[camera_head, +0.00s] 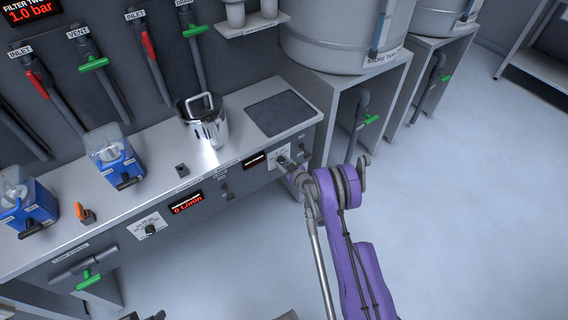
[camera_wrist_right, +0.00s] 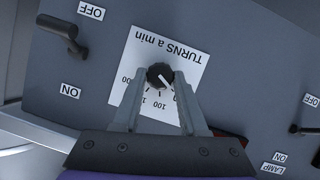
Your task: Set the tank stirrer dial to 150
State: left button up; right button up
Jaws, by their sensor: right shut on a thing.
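The stirrer dial is a small black knob (camera_wrist_right: 160,74) on a white plate (camera_wrist_right: 172,50) lettered "TURNS a min", upside down in the right wrist view. A light mark on the knob points toward the lower right of that view. A "100" shows below the knob; other numbers are partly hidden by the fingers. My right gripper (camera_wrist_right: 160,80) is shut on the knob, one finger on each side. In the head view my right gripper (camera_head: 291,165) is at the panel front, covering the knob. My left gripper is not in view.
An ON/OFF lever (camera_wrist_right: 64,33) is left of the plate in the wrist view, and a lamp switch (camera_wrist_right: 307,130) is at right. In the head view, another dial (camera_head: 150,229) and a red "0 L/min" display (camera_head: 187,203) are further left. A steel pot (camera_head: 206,122) stands on the counter.

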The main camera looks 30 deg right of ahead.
grip_shut()
jog(key=shift+d+f+m+y+b, duration=0.1)
jog(key=shift+d+m+y+b, duration=0.1)
jog(key=shift+m+y+b, duration=0.75)
jog(key=m+y+b, duration=0.1)
jog(key=m+b, duration=0.1)
jog(key=shift+d+m+y, duration=0.15)
jog(key=shift+m+y, duration=0.2)
jog(key=m+y+b, duration=0.1)
jog(key=m+b, duration=0.1)
jog(key=m+y+b, duration=0.1)
jog(key=b, duration=0.1)
jog(key=shift+d+f+m, duration=0.15)
jog(key=shift+f+m, duration=0.05)
jog(key=shift+m, duration=0.2)
jog(key=shift+m+t+y+b, duration=0.5)
jog(key=shift+m+y+b, duration=0.3)
jog(key=shift+m+b, duration=0.4)
